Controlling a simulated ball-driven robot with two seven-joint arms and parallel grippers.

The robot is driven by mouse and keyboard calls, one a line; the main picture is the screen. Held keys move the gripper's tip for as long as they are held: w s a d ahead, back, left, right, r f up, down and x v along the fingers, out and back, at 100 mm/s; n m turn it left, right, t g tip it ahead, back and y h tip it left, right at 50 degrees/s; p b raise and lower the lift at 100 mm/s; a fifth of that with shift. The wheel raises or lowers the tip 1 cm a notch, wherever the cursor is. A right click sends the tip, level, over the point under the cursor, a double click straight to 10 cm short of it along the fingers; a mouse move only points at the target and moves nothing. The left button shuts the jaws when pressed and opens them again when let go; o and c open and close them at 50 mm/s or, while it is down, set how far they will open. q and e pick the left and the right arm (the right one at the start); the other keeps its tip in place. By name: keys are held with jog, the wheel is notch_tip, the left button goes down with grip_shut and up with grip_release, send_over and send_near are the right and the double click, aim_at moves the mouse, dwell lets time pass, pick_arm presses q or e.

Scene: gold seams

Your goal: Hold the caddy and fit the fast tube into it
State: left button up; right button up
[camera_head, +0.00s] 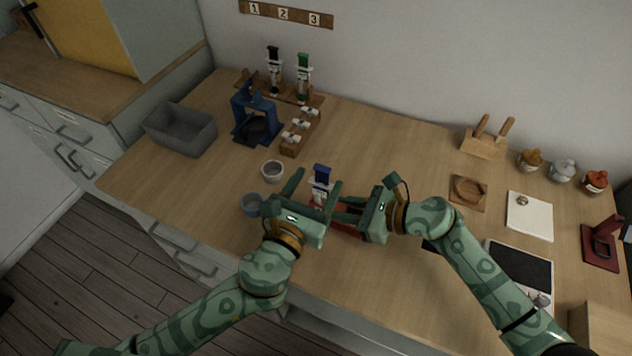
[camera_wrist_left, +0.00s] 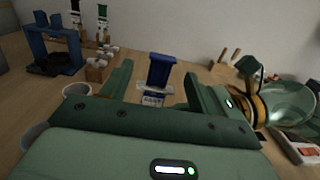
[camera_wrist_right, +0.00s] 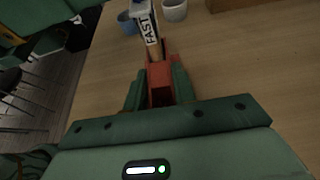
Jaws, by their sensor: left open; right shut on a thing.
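The fast tube (camera_head: 321,183), with a blue cap and a white label reading FAST, stands roughly upright; its label shows in the right wrist view (camera_wrist_right: 149,27). The red caddy (camera_wrist_right: 160,82) is between the fingers of my right gripper (camera_wrist_right: 157,90), which is shut on it. The tube's lower end meets the caddy's far end; I cannot tell how deep it sits. My left gripper (camera_head: 315,186) is open, its fingers either side of the tube; in the left wrist view the blue cap (camera_wrist_left: 161,69) stands between them. The caddy is mostly hidden in the head view.
Two cups, white (camera_head: 272,171) and blue-grey (camera_head: 251,203), stand left of the left gripper. Behind are a blue stand (camera_head: 243,108), a grey bin (camera_head: 181,130) and a wooden rack (camera_head: 295,143) with other tubes. A wooden coaster (camera_head: 468,192) and white board (camera_head: 530,215) lie right.

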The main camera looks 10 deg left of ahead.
pick_arm(q)
jog(key=v, duration=1.2)
pick_arm(e)
jog(key=o, duration=1.1)
jog(key=shift+d, duration=0.1)
